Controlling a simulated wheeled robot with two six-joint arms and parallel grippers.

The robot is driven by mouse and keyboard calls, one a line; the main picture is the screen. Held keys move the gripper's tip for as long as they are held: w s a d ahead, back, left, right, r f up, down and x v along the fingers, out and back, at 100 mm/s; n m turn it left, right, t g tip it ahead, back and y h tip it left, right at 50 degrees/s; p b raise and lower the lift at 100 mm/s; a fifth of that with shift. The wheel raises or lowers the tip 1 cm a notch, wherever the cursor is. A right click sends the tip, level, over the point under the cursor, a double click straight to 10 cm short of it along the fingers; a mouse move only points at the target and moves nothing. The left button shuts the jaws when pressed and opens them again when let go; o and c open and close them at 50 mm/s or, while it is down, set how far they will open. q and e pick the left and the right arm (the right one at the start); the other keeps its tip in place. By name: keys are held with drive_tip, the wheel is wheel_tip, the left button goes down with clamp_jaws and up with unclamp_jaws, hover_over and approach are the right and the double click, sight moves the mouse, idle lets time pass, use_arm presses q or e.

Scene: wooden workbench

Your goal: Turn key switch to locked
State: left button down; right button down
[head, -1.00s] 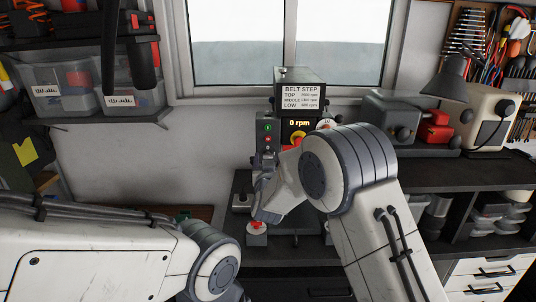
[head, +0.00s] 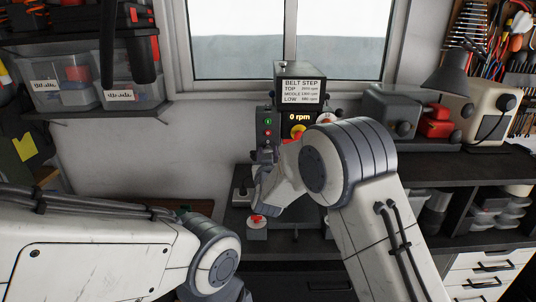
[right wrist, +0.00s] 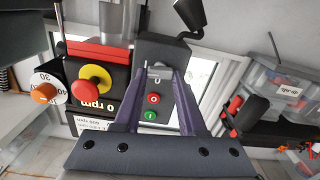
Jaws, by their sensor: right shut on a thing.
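The key switch (right wrist: 158,72) is on the dark box that also carries a red and a green button. In the right wrist view its small metal key sits between my fingertips, and the box appears upside down. My right gripper (right wrist: 157,78) is shut on the key. In the head view the switch box (head: 266,124) stands left of the rpm display, and my right gripper (head: 264,170) reaches its lower part, hiding the key. The key's exact angle and the lock markings are too small to read. My left gripper is not visible; only its arm shows.
The machine head (head: 299,88) carries a display reading 0 rpm. In the right wrist view a yellow and red stop button (right wrist: 88,91) and an orange-centred dial (right wrist: 45,92) sit beside the switch box. A red knob (head: 256,220) stands on the bench below.

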drive_tip(key=n, duration=0.3)
drive_tip(key=shift+a+b, duration=0.1)
drive_tip(key=shift+b, duration=0.25)
drive_tip(key=n, duration=0.4)
drive_tip(key=shift+n, duration=0.4)
drive_tip(key=n+p, duration=0.1)
drive_tip(key=n, duration=0.3)
drive_tip(key=shift+a+f+n, duration=0.1)
drive_tip(key=shift+n, duration=0.2)
drive_tip(key=n, duration=0.4)
drive_tip(key=shift+f+p, duration=0.1)
drive_tip(key=shift+p, duration=0.3)
drive_tip(key=shift+n, duration=0.3)
drive_tip(key=shift+c, duration=2.4)
unclamp_jaws()
